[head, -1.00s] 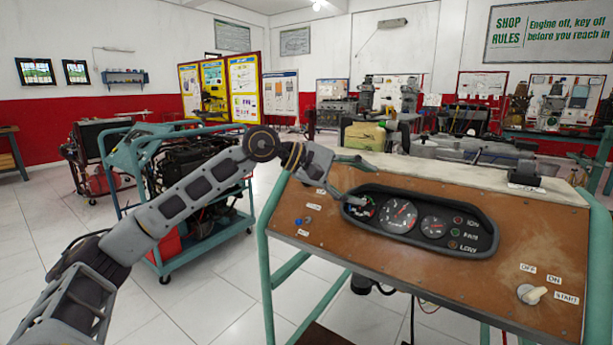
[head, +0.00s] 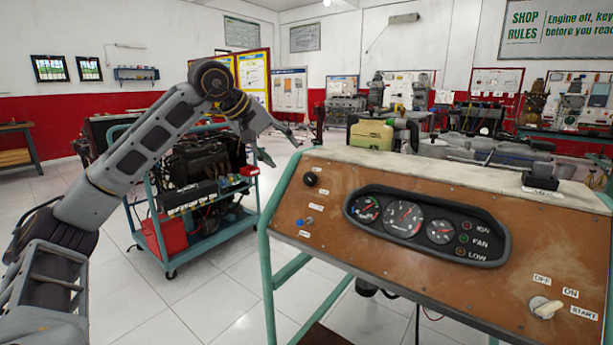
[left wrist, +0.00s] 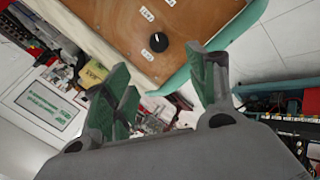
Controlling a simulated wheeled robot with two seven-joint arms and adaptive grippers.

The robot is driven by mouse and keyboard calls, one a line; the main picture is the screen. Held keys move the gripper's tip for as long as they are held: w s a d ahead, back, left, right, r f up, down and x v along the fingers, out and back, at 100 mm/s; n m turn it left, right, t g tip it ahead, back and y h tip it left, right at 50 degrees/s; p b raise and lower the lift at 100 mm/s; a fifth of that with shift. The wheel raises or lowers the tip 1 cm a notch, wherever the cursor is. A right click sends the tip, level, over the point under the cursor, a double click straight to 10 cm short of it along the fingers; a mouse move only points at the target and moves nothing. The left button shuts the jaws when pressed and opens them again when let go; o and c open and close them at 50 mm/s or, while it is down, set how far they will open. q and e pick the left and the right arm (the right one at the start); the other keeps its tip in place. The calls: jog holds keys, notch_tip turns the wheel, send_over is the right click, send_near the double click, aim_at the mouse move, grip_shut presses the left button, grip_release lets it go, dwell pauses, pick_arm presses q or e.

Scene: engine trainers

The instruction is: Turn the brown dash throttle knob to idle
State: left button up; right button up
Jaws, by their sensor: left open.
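The throttle knob (head: 310,179) is small, round and black, at the upper left of the brown dash panel (head: 345,262). It also shows in the left wrist view (left wrist: 164,45), with a white pointer mark on its face and small white labels near it, too small to read. My left gripper (head: 282,146) is open and empty, above and left of the panel's upper left corner, apart from the knob. In the left wrist view its fingers (left wrist: 163,72) are spread, with the knob showing beyond the gap between their tips. My right gripper is not in view.
A gauge cluster (head: 425,224) sits right of the knob. A blue toggle (head: 299,222) is below it, and a key switch (head: 545,307) is at lower right. A teal-framed engine stand (head: 213,240) stands left of the console, with open floor between.

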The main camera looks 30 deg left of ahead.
aim_at(307, 176)
pick_arm(q)
jog(key=shift+f, duration=0.1)
jog(key=b+x, duration=0.3)
jog(key=x, duration=0.9)
jog(key=shift+w+d+b, duration=0.1)
jog(key=shift+d+b, duration=0.05)
jog(key=shift+b, duration=0.15)
jog(key=shift+x, duration=0.75)
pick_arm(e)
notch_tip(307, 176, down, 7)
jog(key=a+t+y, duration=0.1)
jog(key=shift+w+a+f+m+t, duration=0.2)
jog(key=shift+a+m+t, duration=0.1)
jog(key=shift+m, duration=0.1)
pick_arm(q)
jog(key=shift+c, duration=0.2)
jog(key=c, duration=1)
